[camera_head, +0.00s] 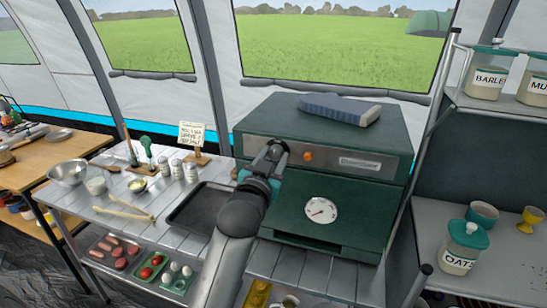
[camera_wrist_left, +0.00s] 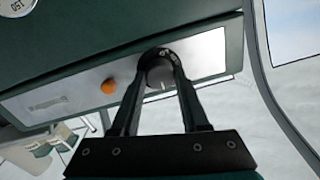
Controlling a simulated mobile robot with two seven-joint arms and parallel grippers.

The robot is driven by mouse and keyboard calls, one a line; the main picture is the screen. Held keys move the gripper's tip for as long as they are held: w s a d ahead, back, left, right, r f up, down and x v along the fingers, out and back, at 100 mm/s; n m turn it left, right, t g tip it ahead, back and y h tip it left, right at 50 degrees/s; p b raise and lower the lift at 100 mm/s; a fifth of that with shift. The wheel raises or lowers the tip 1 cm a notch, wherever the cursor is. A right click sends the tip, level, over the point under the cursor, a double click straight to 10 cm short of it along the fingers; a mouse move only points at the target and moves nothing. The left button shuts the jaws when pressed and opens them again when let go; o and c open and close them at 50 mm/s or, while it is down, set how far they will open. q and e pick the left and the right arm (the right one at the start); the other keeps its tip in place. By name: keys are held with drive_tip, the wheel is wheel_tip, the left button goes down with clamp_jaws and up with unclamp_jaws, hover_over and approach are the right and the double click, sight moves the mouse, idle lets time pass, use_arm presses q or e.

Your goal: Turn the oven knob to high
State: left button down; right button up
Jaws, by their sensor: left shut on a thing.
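The oven (camera_head: 320,195) is a dark green box with a brushed-steel control panel (camera_head: 390,150) across its upper front. My left gripper (camera_head: 272,152) is at the left part of this panel. In the left wrist view, the round dark oven knob (camera_wrist_left: 158,76) sits between the two fingertips of my left gripper (camera_wrist_left: 160,72), which are shut on it. The knob has a pale pointer line, and small marks lie around it on a dark ring, too small to read. In the head view the gripper hides the knob. My right gripper is not in view.
An orange lamp (camera_head: 308,155) is beside the knob, and a round white dial (camera_head: 321,210) is on the oven door. A dark tray (camera_head: 200,207) is left of the oven; a shelf with jars (camera_head: 487,75) is right.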

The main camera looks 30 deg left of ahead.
use_arm(q)
drive_tip(key=shift+r+n+p, duration=0.15)
drive_tip(key=shift+n+p, duration=0.55)
drive_tip(key=shift+p, duration=0.25)
drive_tip(key=n+p, duration=0.6)
drive_tip(key=shift+a+r, duration=0.1)
drive_tip(key=n+p, duration=0.3)
drive_tip(key=shift+h, duration=0.3)
drive_tip(key=shift+n+p, duration=0.75)
drive_tip(key=shift+n, duration=0.75)
drive_tip(key=shift+c, duration=2)
unclamp_jaws()
drive_tip(key=shift+f, duration=0.2)
